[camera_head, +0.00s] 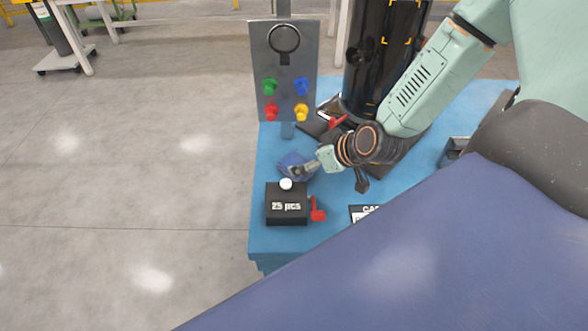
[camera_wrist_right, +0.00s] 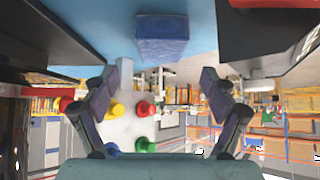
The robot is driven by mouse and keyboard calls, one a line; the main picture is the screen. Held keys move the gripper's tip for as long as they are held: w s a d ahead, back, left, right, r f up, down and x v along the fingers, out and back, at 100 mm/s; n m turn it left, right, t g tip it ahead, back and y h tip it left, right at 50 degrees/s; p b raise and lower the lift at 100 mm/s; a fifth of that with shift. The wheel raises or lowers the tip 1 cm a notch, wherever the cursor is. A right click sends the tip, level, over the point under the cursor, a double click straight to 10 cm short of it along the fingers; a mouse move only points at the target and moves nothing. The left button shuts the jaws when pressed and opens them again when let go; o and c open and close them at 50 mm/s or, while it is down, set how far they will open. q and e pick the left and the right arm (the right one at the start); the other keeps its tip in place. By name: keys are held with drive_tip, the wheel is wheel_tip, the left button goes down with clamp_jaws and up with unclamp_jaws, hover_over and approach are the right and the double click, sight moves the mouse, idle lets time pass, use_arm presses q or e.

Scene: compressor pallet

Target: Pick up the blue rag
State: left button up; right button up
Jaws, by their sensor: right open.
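The blue rag (camera_head: 290,161) lies on the blue pallet top (camera_head: 268,232), between the button panel and the black box. It looks like a small folded block and is partly hidden by my right gripper (camera_head: 308,171) in the head view. In the right wrist view the rag (camera_wrist_right: 162,38) is at the top centre, beyond the spread fingers of my right gripper (camera_wrist_right: 166,84). The fingers are open with nothing between them. I cannot tell whether a finger touches the rag. My left gripper is not in view.
A black cylinder (camera_head: 378,65) stands at the back. Open floor lies to the left.

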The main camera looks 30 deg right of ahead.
sight(296, 163)
drive_tip(key=shift+w+f, duration=0.25)
drive_tip(key=shift+f, duration=0.15)
drive_tip(key=shift+w+a+f+b, duration=0.2)
drive_tip(key=shift+w+b, duration=0.05)
drive_tip(key=shift+b, duration=0.15)
drive_tip(key=shift+w+a+f+b, duration=0.15)
drive_tip(key=shift+f+b, duration=0.1)
drive_tip(key=shift+b, duration=0.05)
drive_tip(key=b+x, duration=0.1)
drive_tip(key=x, duration=0.1)
drive_tip(key=b+x, duration=0.1)
drive_tip(key=shift+w+f+b, duration=0.1)
drive_tip(key=shift+f+b, duration=0.2)
drive_tip(key=shift+f, duration=0.2)
drive_tip(key=shift+w, duration=0.2)
drive_tip(key=shift+s, duration=0.1)
